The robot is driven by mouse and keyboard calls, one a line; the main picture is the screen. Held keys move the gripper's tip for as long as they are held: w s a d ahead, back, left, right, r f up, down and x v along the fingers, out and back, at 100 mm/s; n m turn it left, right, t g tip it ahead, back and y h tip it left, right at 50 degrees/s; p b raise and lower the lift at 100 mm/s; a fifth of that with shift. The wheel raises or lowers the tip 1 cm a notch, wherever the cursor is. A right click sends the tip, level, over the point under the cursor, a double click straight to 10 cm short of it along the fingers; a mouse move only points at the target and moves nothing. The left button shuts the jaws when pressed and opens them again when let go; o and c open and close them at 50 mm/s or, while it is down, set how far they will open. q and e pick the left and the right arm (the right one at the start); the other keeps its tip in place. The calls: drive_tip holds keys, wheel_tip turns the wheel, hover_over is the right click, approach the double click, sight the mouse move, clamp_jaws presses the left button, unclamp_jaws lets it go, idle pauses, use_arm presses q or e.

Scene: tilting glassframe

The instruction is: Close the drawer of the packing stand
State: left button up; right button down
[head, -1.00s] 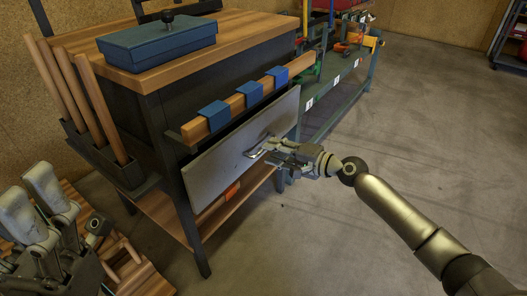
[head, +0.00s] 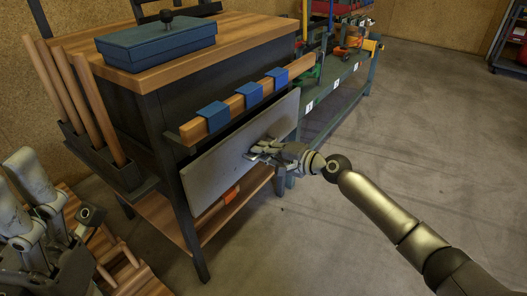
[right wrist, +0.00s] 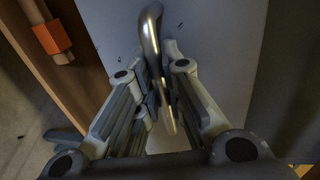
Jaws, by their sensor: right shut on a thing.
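The packing stand (head: 250,32) has a wooden top and dark sides. Its drawer (head: 215,172) shows a flat grey front below a wooden rail; how far it stands out is hard to judge. My right gripper (head: 262,153) is at the drawer's metal handle, its fingers hiding much of it. In the right wrist view, the curved handle (right wrist: 153,45) runs between the fingers of the right gripper (right wrist: 160,85), which are shut on it. My left gripper (head: 25,205) is at the lower left, partly cut off and away from the stand.
A blue lidded box (head: 157,43) sits on the stand's top. Blue clips hang on the wooden rail (head: 268,90) above the drawer. Wooden rods (head: 95,105) stand in a holder at the left. A green bench (head: 340,92) stands behind. The floor at right is clear.

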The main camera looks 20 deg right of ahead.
sight(251, 146)
drive_tip(key=shift+r+x, duration=0.2)
drive_tip(key=shift+x, duration=0.8)
drive_tip(key=shift+r+x, duration=0.25)
drive_tip(key=shift+x, duration=0.75)
drive_tip(key=shift+r, duration=0.1)
drive_tip(key=c, duration=1.5)
unclamp_jaws()
drive_tip(key=shift+w+a, duration=0.15)
drive_tip(key=v, duration=1.2)
drive_tip(key=shift+f, duration=0.2)
